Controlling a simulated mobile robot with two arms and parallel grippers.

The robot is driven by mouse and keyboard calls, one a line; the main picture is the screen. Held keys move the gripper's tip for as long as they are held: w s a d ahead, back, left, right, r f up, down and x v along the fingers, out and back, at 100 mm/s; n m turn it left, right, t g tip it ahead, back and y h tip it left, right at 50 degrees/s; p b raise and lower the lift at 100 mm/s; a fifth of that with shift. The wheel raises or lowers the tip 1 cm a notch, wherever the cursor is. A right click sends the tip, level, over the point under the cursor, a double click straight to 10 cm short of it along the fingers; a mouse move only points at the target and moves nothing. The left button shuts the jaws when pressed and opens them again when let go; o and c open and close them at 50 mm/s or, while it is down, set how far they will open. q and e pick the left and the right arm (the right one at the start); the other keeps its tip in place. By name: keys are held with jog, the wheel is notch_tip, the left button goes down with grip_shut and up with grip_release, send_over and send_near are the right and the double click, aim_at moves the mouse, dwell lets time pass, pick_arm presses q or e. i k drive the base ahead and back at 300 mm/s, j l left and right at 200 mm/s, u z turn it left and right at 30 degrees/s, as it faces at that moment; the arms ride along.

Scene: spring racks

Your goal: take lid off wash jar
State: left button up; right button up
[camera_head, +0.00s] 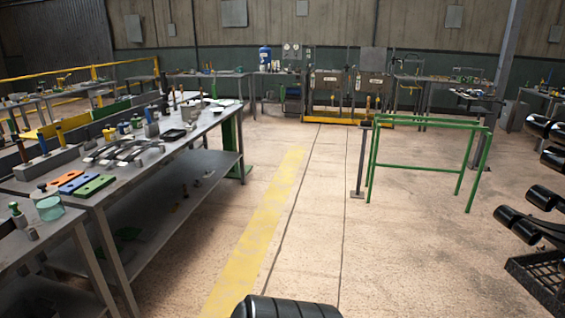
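A small teal, see-through jar (49,209) stands near the corner of the closest grey bench at the lower left. It looks like the wash jar, but I cannot be sure. A pale rim or cover shows at its top; at this size I cannot tell whether that is a lid. A small grey knobbed piece (42,188) shows just behind it, and I cannot tell whether the two touch. Neither of my grippers can be made out in the view.
A long grey bench (217,119) with a lower shelf runs along the left, carrying tools and coloured plates (95,186). A green frame (430,122) stands at right centre. Black cylinders on a rack (545,199) fill the right edge. The floor with a yellow stripe (258,225) is open.

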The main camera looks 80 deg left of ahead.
aim_at(44, 192)
jog(key=u, duration=4.25)
jog(key=i+l+u, duration=0.15)
jog(key=u, duration=0.25)
jog(key=i+l+u, duration=0.15)
jog(key=u, duration=0.2)
jog(key=l, duration=0.1)
